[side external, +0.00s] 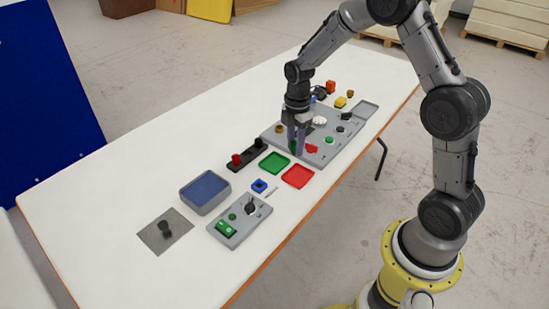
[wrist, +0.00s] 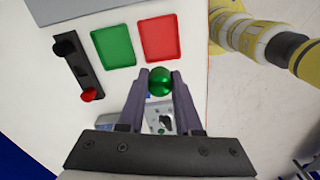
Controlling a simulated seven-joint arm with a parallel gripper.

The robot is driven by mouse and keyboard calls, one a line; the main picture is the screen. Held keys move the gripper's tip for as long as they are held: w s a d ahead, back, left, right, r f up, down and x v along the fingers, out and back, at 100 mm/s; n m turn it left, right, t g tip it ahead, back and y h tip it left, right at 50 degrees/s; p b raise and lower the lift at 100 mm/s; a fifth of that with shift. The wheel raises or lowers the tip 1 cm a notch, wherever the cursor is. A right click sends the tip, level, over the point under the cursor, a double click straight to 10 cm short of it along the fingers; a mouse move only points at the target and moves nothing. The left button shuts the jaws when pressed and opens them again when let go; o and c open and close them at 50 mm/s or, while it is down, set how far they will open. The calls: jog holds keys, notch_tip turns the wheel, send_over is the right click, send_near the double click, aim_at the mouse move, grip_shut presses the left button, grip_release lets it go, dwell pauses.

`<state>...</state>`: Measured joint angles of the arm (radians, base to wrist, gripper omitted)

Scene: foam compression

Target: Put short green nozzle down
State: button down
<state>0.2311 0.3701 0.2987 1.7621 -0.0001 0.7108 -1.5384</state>
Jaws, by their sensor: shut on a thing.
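My gripper (side external: 297,148) points down over the near left edge of the large grey board (side external: 322,157). It is shut on the short green nozzle (wrist: 160,82), whose rounded, shiny green end shows between the two fingertips (wrist: 160,78) in the wrist view. In the side view only a sliver of green shows at the fingers. I cannot tell whether the nozzle touches the board. A green tray (side external: 274,162) and a red tray (side external: 298,176) lie just left of and nearer than the gripper; both also show in the wrist view, the green (wrist: 114,46) and the red (wrist: 159,39).
A black rack (side external: 247,154) with a red piece stands left of the green tray. A red part (side external: 312,149) lies close beside the fingers on the board. A blue-lined bin (side external: 205,190) and a small grey panel (side external: 240,219) stand nearer. The table's left part is clear.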

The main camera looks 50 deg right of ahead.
send_over(275, 164)
jog(key=s, duration=0.1)
jog(key=f, duration=0.6)
jog(key=shift+a+f, duration=0.25)
jog(key=shift+f, duration=0.05)
jog(key=shift+w+d+f, duration=0.15)
jog(key=shift+w+f, duration=0.35)
jog(key=shift+f, duration=1.65)
jog(key=shift+f, duration=0.1)
jog(key=c, duration=0.9)
grip_release()
jog(key=shift+o, duration=0.2)
